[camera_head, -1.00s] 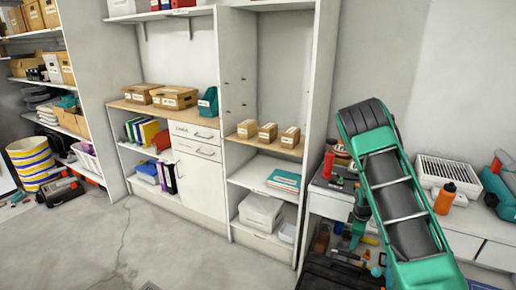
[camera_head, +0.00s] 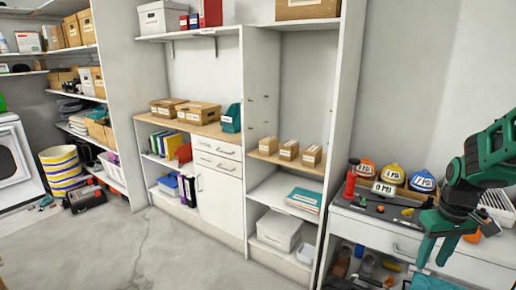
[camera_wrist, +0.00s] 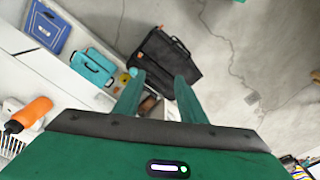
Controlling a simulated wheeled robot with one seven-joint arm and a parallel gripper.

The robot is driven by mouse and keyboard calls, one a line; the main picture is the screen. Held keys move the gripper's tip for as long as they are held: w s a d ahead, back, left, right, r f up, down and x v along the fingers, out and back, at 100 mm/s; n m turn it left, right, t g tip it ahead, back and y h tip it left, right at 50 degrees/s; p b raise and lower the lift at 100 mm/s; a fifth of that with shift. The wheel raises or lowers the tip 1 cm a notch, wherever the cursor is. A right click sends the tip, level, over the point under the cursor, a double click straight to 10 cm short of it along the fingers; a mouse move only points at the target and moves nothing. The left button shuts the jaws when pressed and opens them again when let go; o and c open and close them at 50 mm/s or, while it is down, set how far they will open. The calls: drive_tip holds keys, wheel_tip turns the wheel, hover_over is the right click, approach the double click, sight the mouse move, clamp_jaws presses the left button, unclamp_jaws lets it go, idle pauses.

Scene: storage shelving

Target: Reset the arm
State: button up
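My gripper (camera_head: 430,264) hangs at the right side of the head view, pointing down in front of the workbench. In the wrist view my gripper (camera_wrist: 158,80) shows its two green fingers apart with nothing held between them. Below and beyond the fingers are the floor and a black bag (camera_wrist: 170,58). My arm is bent at the right edge of the head view, and much of it is out of frame.
A teal case (camera_wrist: 92,67) and orange bottle (camera_wrist: 32,112) lie near my gripper.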

drive_tip(key=s+a+r+m, duration=0.2)
drive_tip(key=s+r+m, duration=0.1)
drive_tip(key=s, duration=0.7)
drive_tip(key=s+a+r+m, duration=0.3)
drive_tip(key=s, duration=0.7)
drive_tip(key=shift+s+g, duration=0.25)
drive_tip(key=shift+g, duration=0.15)
drive_tip(key=shift+a, duration=0.1)
drive_tip(key=shift+w+f, duration=0.3)
drive_tip(key=shift+w, duration=0.35)
